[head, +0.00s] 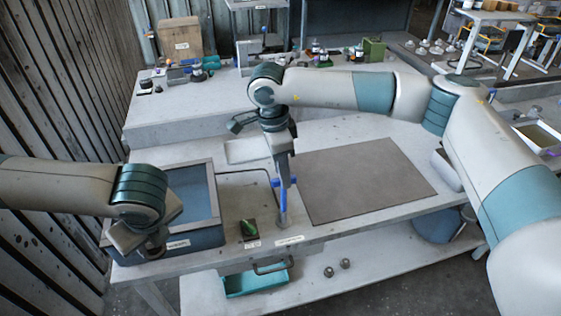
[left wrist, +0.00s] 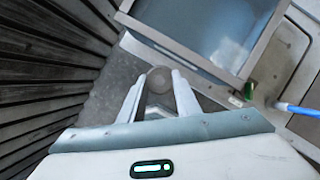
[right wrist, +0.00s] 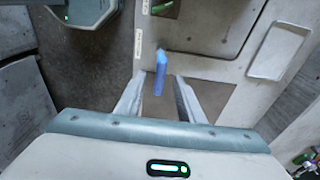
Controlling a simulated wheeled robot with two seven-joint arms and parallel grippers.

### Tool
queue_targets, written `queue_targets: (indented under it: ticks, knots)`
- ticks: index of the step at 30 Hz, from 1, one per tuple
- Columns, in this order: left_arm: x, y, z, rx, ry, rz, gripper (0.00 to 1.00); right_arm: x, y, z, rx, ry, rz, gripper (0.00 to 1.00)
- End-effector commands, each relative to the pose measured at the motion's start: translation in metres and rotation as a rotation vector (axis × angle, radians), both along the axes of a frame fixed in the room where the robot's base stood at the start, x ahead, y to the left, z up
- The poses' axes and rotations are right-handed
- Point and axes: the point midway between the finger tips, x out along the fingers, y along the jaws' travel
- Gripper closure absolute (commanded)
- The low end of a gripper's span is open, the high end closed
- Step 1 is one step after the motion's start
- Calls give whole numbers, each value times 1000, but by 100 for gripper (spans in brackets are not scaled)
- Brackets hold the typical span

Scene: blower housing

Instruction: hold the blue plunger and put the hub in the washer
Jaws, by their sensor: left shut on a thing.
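My left gripper (head: 153,250) hangs at the front left corner of the basin with a blue-grey inside (head: 204,192), which I take as the washer. In the left wrist view, its fingers (left wrist: 160,82) are shut on a round grey-brown thing, likely the hub (left wrist: 160,76). The washer's rim (left wrist: 185,62) is just beyond it. The blue plunger (head: 283,198) stands upright at the table's front, right of the washer. My right gripper (head: 285,168) is above it. In the right wrist view, the plunger (right wrist: 160,75) shows between the spread fingers (right wrist: 158,85), with gaps on both sides.
A small green item (head: 249,229) stands between washer and plunger. A grey-brown mat (head: 365,180) lies bare on the right. A teal bin (head: 255,281) and two round metal parts (head: 337,267) are on the lower shelf. A plank wall (head: 55,120) is close on the left.

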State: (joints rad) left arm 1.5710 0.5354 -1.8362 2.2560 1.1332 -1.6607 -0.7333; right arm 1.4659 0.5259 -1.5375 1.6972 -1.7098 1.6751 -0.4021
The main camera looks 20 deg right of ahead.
Motion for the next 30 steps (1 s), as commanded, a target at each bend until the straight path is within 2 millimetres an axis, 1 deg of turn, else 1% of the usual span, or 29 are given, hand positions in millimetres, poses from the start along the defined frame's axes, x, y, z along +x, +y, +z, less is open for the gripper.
queue_targets:
  ticks: [1,9,15,21,29,30]
  knots:
    - [0,0,0,0,0,0,96,-1,-1,-9,0,3,0,65]
    - [0,0,0,0,0,0,96,0,-7,-51,0,2,0,65]
    - [0,0,0,0,0,0,96,0,-9,-72,0,0,-1,65]
    - [0,0,0,0,0,0,96,0,-10,-80,0,0,0,65]
    - [0,0,0,0,0,0,96,0,-10,-81,0,0,0,65]
    - [0,0,0,0,0,0,96,0,-10,-81,0,0,0,72]
